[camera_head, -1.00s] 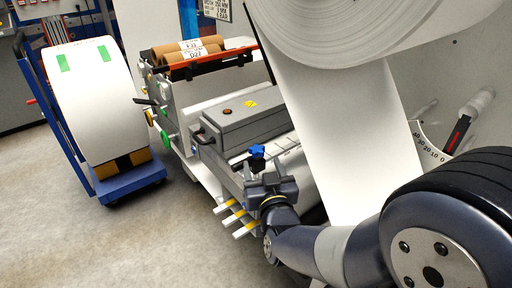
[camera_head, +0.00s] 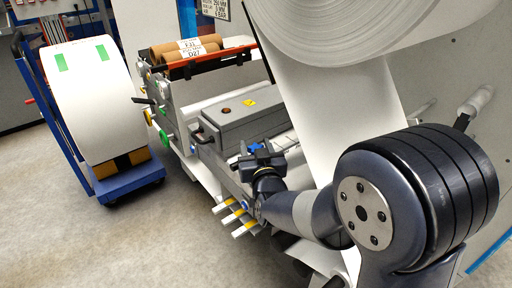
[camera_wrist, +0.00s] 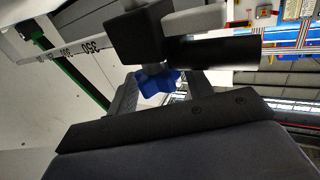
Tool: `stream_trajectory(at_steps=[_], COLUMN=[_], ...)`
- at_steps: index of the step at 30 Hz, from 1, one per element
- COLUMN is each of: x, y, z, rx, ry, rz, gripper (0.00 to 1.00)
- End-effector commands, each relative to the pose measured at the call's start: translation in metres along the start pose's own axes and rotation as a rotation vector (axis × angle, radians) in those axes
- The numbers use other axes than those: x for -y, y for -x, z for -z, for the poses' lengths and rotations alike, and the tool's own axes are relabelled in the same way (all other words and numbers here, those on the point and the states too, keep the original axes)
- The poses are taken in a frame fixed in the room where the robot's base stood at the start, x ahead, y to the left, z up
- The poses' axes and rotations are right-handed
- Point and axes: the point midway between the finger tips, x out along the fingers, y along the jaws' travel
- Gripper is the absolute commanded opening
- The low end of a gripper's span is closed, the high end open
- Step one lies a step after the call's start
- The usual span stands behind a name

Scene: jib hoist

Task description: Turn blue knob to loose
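The blue knob (camera_wrist: 158,82) is a lobed star knob under a black block (camera_wrist: 135,38) in the wrist view. It sits between the two grey fingers of my gripper (camera_wrist: 160,92), with a small gap showing at the right finger. The fingers are apart and I see no firm grip on the knob. In the head view my gripper (camera_head: 258,158) is at the side of the grey machine, and only a bit of the blue knob (camera_head: 254,147) shows behind it. Any marking for loose or tight is not readable.
A grey box (camera_head: 240,115) with a red-brown button lies behind my gripper. Yellow-and-white bars (camera_head: 238,218) stick out below it. A white web (camera_head: 325,120) hangs from a large roll close on the right. A blue cart (camera_head: 130,185) stands left on open floor.

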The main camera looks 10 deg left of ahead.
Motion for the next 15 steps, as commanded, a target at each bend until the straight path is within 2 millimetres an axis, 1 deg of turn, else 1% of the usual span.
stream_trajectory(at_steps=[1, 2, 12, 15], x=[0.0000, 0.0000, 0.0001, 0.0000], y=[0.0001, 0.0001, 0.0002, 0.0002], z=[0.0001, 0.0000, 0.0000, -0.0001], rx=[0.000, 0.000, 0.000, 0.000], ry=[0.000, 0.000, 0.000, 0.000], rz=[0.000, 0.000, 0.000, 0.001], gripper=[0.44, 0.42, 0.15, 0.15])
